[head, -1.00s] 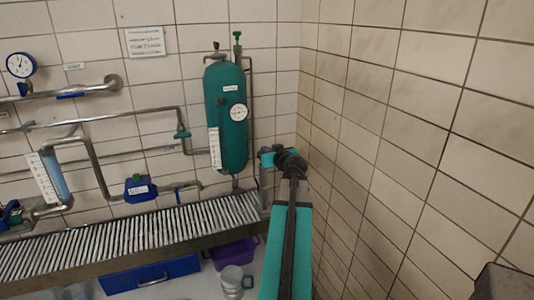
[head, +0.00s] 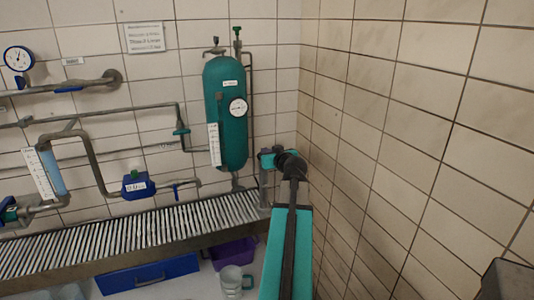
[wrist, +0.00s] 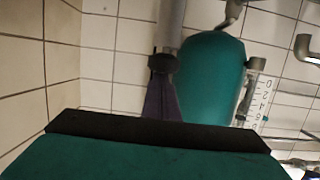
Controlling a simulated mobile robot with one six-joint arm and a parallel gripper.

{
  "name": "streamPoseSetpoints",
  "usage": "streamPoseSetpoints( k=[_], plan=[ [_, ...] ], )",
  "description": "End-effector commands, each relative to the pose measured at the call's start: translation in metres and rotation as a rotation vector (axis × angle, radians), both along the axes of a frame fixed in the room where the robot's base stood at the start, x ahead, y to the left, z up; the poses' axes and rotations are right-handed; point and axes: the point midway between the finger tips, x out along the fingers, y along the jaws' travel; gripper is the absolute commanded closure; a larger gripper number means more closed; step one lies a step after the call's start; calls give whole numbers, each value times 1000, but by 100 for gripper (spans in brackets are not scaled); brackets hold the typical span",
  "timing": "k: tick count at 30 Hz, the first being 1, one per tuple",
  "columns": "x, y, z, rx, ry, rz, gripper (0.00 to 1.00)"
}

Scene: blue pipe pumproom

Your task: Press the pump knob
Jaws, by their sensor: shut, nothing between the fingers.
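A blue pump box (head: 138,187) with a white label sits on the pipework at the back wall in the head view. The small green part on its top (head: 135,174) looks like its knob. My arm reaches up toward the room corner, well to the right of the box and apart from it. In the head view my gripper cannot be made out clearly at the arm's far end. In the wrist view my gripper (wrist: 158,128) shows as a dark edge and teal body along the bottom, shut and empty. The pump box cannot be made out there.
A teal tank (head: 226,130) with a gauge stands left of my arm's far end; it also fills the middle of the wrist view (wrist: 208,75). A slatted metal bench (head: 130,238) runs below the pipes. The tiled right wall (head: 400,150) is close to my arm.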

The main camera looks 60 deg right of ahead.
Motion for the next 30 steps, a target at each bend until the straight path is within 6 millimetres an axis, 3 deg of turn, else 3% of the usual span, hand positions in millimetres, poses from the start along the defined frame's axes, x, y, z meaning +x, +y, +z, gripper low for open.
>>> streamPoseSetpoints(
  k=[5,14,30],
  plan=[
    [0,3,2,5,10,7,100],
    [2,4,44,0,2,8,100],
    [-55,46,56,-1,-1,3,100]
  ],
)
